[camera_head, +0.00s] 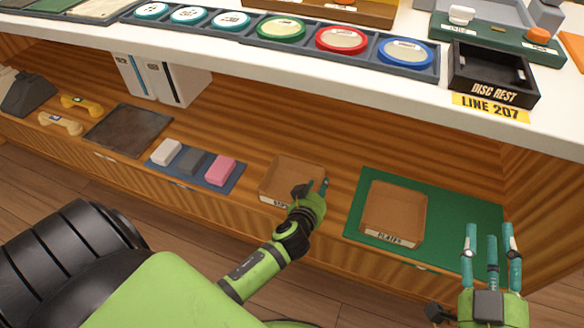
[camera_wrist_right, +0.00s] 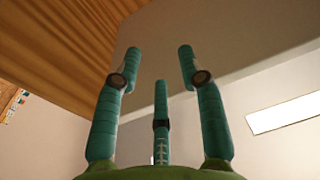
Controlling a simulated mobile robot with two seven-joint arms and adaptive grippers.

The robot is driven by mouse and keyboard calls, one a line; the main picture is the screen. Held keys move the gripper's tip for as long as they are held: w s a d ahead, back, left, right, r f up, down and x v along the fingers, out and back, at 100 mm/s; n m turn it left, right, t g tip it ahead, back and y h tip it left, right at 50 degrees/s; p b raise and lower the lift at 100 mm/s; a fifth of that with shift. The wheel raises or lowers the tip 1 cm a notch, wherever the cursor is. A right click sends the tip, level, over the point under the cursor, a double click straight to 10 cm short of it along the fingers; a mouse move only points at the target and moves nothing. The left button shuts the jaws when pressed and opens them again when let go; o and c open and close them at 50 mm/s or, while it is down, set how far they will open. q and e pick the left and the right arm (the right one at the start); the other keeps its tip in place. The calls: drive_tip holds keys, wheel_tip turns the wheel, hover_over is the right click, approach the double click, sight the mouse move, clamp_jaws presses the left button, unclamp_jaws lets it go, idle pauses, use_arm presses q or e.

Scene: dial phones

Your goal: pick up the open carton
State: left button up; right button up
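Two open-topped brown cartons are on the wooden lower shelf in the head view. One carton (camera_head: 283,168) stands in the middle, with a partly hidden label on its front. The other carton (camera_head: 394,205) stands to its right on a green mat, with a label on its front. My left gripper (camera_head: 312,188) is at the front right corner of the middle carton and covers part of it. Whether its fingers touch or grip the wall is unclear. My right gripper (camera_head: 490,240) is raised at the lower right, fingers spread and empty; its fingers also show in the right wrist view (camera_wrist_right: 160,75).
A green mat (camera_head: 462,212) lies under the right carton. Left of the middle carton, a blue mat (camera_head: 184,176) holds white, grey and pink blocks. A dark board (camera_head: 127,131) and yellow handsets (camera_head: 82,105) lie farther left. The white counter (camera_head: 300,62) overhangs the shelf.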

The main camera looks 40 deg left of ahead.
use_arm(q)
drive_tip(key=shift+w+f, duration=0.1)
drive_tip(key=shift+w, duration=0.15)
clamp_jaws()
use_arm(e)
drive_tip(key=shift+s+a+r+t, duration=0.15)
drive_tip(key=shift+r+t, duration=0.15)
drive_tip(key=shift+r, duration=0.15)
drive_tip(key=shift+f, duration=0.1)
